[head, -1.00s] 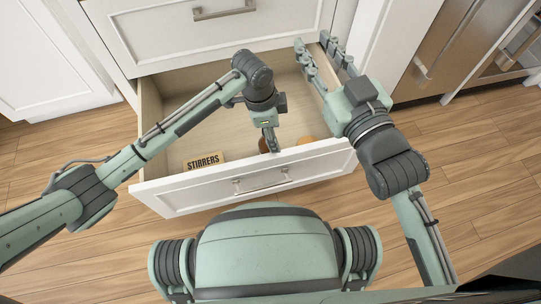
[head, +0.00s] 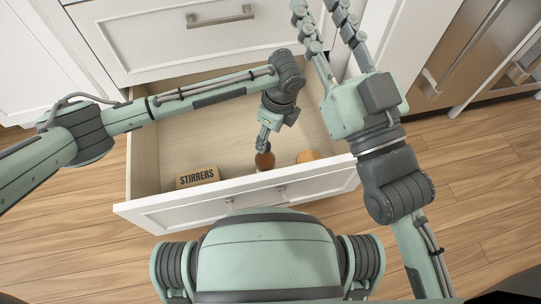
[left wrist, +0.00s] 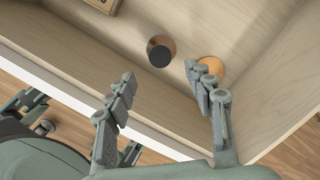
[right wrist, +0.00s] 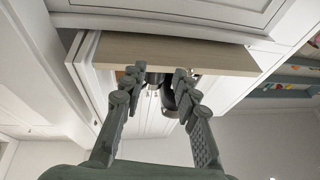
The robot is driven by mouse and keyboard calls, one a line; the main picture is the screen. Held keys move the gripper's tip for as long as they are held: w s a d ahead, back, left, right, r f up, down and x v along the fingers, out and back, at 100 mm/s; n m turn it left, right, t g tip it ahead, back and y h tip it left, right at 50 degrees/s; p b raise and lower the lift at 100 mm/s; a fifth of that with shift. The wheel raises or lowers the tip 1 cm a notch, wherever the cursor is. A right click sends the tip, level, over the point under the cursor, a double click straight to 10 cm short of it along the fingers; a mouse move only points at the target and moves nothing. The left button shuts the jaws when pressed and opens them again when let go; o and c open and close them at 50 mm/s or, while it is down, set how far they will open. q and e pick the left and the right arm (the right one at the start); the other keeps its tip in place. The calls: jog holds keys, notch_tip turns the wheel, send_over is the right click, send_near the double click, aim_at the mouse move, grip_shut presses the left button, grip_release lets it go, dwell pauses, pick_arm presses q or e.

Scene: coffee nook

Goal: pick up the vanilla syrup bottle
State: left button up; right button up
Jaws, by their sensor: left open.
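A small brown bottle with a dark top (left wrist: 160,50) stands in the open drawer and is likely the vanilla syrup; no label is readable. In the head view the bottle (head: 265,161) is partly covered by my left gripper (head: 264,142). In the left wrist view my left gripper (left wrist: 160,74) is open and empty, its fingers apart and pointing toward the bottle, which is beyond the fingertips.
The drawer (head: 150,165) is pulled out, with pale walls and a white front. A stirrers box (head: 197,177) lies at its front left. An orange round item (head: 307,156) is right of the bottle, close to a left gripper finger. The drawer floor at left is clear.

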pick_arm(q)
jog(key=shift+w+f, duration=0.2)
jog(key=shift+f, duration=0.35)
jog(key=b, duration=0.2)
send_over(265, 162)
jog(key=w, duration=0.2)
notch_tip(265, 162, down, 6)
jog(key=shift+r, duration=0.25)
jog(key=shift+w+f, duration=0.1)
jog(key=shift+f, duration=0.4)
pick_arm(e)
jog(key=r+t, duration=0.1)
jog(key=s+d+r+t, duration=0.1)
jog(key=r+t, duration=0.1)
jog(key=s+r+t, duration=0.1)
jog(key=shift+d+r+y, duration=0.2)
jog(key=shift+d+y, duration=0.1)
jog(key=shift+d, duration=0.1)
pick_arm(q)
jog(key=shift+c, duration=0.5)
grip_shut()
jog(key=shift+r, duration=0.1)
